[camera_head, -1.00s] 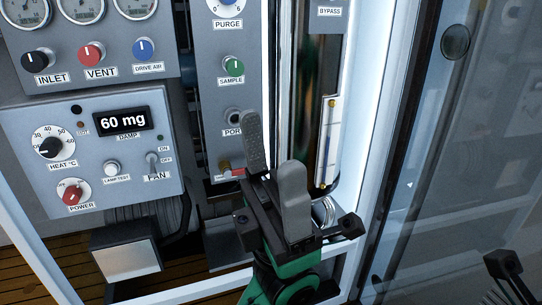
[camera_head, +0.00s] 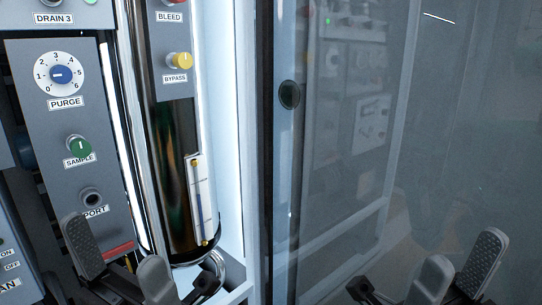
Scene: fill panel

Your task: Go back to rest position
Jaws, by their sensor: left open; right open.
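My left gripper (camera_head: 118,262) is at the lower left, in front of the panel strip with the PURGE dial (camera_head: 61,75), the green SAMPLE knob (camera_head: 79,147) and the PORT fitting (camera_head: 92,197). Its two grey fingers stand apart with nothing between them. My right gripper (camera_head: 455,272) is at the lower right, in front of the glass door. Its fingers are also apart and empty. Both grippers are cut off by the bottom edge. Whether the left fingers touch the panel cannot be told.
A shiny cylinder (camera_head: 177,140) with a level gauge (camera_head: 202,200) stands right of the strip, below the yellow BYPASS knob (camera_head: 179,61). A white cabinet frame (camera_head: 231,150) runs beside it. The glass door (camera_head: 340,230) with a round dark knob (camera_head: 289,94) fills the right side.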

